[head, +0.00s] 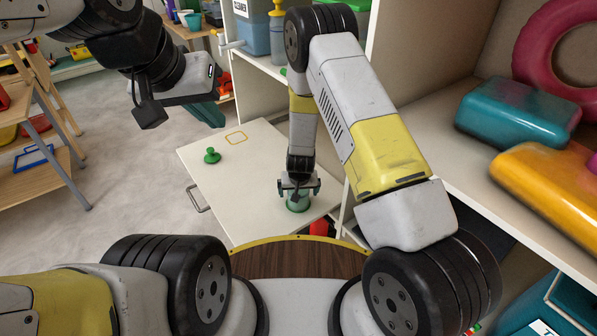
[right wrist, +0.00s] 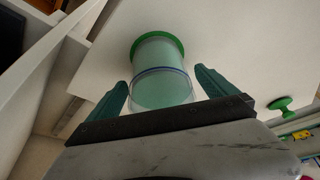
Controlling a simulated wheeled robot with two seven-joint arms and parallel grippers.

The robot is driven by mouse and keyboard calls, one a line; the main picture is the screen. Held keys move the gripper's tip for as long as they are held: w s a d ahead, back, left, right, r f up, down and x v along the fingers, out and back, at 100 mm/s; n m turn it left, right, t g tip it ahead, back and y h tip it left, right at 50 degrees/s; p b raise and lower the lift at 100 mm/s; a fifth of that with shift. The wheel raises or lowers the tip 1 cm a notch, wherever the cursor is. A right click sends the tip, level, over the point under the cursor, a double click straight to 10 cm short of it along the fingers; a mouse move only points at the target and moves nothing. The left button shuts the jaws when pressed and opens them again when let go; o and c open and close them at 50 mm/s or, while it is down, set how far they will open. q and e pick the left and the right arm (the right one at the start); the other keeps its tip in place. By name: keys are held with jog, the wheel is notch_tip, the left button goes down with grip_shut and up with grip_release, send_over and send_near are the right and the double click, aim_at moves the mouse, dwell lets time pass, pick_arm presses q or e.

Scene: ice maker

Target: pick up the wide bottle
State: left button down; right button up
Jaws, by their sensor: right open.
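The wide bottle (head: 298,205) is a clear, greenish cylinder with a green end. It stands on a white panel, partly hidden under my right gripper (head: 299,187). In the right wrist view the bottle (right wrist: 160,60) lies between the two teal fingers of the right gripper (right wrist: 161,77). The fingers are open, with a visible gap to the bottle on each side. My left gripper (head: 206,112) hangs at the upper left, far from the bottle; its teal fingers show from the side and their opening is unclear.
A green knobbed piece (head: 211,156) sits on the white panel (head: 245,170), left of the bottle; it also shows in the right wrist view (right wrist: 279,104). Shelves with a teal case (head: 515,112) and a yellow roll (head: 545,185) stand at right. A wooden rack (head: 40,150) stands at left.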

jog(key=shift+f, duration=0.15)
jog(key=c, duration=2.1)
jog(key=shift+r, duration=0.2)
